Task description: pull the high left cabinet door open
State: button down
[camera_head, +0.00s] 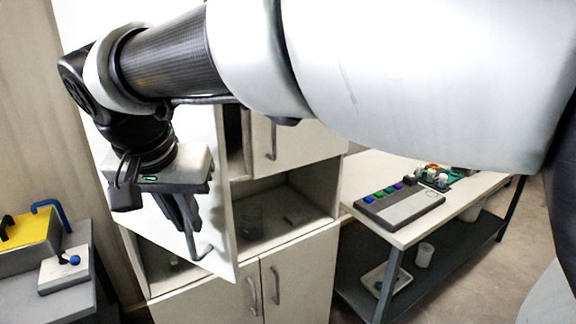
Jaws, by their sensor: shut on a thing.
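The high left cabinet door (220,225) is a white panel, swung partly open toward me. A dark gap shows between its free edge and the closed high right door (297,143). My gripper (192,235) points down in front of the left door and is shut on its grey bar handle (204,252). The fingers cover part of the handle. My arm hides the upper part of the cabinet and most of the door's top.
Closed lower doors (243,300) stand below. A workbench (400,234) with a button panel (399,205) is at right.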

jog(key=s+a+m+p, duration=0.1)
jog(key=s+a, duration=0.8)
jog(key=a, duration=0.1)
jog(key=shift+s+r+m+h, duration=0.15)
jog(key=shift+s+m+h, duration=0.15)
jog(key=shift+s, duration=0.1)
jog(key=c, duration=1.8)
grip_release()
jog(key=shift+s, duration=0.1)
jog(key=p+v, duration=0.2)
jog(key=v, duration=1.5)
jog(key=shift+s, duration=0.1)
